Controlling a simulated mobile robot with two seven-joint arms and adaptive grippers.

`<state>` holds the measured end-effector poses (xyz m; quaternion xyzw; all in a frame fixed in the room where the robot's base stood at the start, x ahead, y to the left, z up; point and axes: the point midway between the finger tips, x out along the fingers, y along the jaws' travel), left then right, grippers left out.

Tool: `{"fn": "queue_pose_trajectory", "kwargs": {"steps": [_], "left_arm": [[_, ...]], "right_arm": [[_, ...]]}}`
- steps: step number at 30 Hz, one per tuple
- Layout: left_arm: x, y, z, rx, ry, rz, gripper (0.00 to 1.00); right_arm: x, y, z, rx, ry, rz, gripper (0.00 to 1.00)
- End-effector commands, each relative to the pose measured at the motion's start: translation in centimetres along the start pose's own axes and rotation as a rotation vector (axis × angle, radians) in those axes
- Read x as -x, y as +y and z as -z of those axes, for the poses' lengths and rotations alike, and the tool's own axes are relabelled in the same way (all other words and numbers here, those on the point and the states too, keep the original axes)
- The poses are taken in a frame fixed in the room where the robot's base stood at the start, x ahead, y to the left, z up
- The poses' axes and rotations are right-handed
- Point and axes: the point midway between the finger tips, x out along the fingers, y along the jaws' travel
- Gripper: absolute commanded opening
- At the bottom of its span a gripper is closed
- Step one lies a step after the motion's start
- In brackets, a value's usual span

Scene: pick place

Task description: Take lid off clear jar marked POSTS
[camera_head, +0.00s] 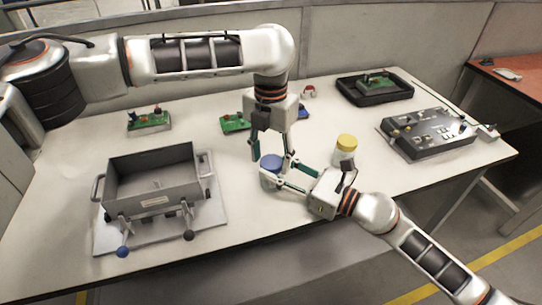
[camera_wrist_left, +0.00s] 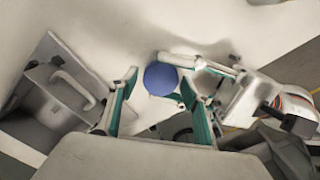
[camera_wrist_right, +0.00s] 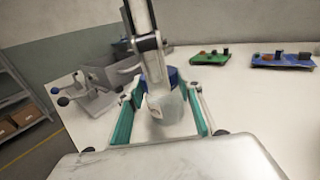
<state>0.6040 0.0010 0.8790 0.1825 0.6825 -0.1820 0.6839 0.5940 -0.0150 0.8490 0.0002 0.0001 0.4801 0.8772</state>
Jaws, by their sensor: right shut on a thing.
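A clear jar (camera_wrist_right: 172,118) with a blue lid (camera_head: 271,162) stands on the table near the front middle. I cannot read a label on it. My right gripper (camera_head: 277,175) is shut on the jar's body from the right, a finger on each side, below the lid. My left gripper (camera_head: 271,157) points down over the jar, open, with its fingertips on either side of the lid. The lid shows between them in the left wrist view (camera_wrist_left: 161,78), apparently with gaps. In the right wrist view a left finger hides part of the jar.
A second jar with a yellow lid (camera_head: 346,146) stands close to the right. A grey bin (camera_head: 155,185) on a stand is at the left. Green boards (camera_head: 235,123) lie behind. A black tray (camera_head: 350,88) and a grey control box (camera_head: 430,138) are at the right.

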Motion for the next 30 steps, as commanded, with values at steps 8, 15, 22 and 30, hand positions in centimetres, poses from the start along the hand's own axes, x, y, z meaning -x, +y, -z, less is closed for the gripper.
{"fn": "queue_pose_trajectory", "kwargs": {"steps": [8,15,22,30], "left_arm": [[0.0,0.0,0.0,0.001,0.0,0.001,0.54],[1.9,0.0,-0.1,0.002,-0.002,0.002,0.54],[4.2,0.0,-0.1,0.002,-0.001,0.001,0.54],[4.5,0.0,0.0,0.002,0.0,0.002,0.54]], "right_arm": [[0.0,0.0,0.2,0.0,0.003,0.001,0.0],[0.0,0.0,0.2,0.0,0.003,0.0,0.0],[0.0,0.0,0.2,0.0,0.003,0.0,0.0],[0.0,0.1,0.2,-0.001,0.003,-0.001,0.0]]}}
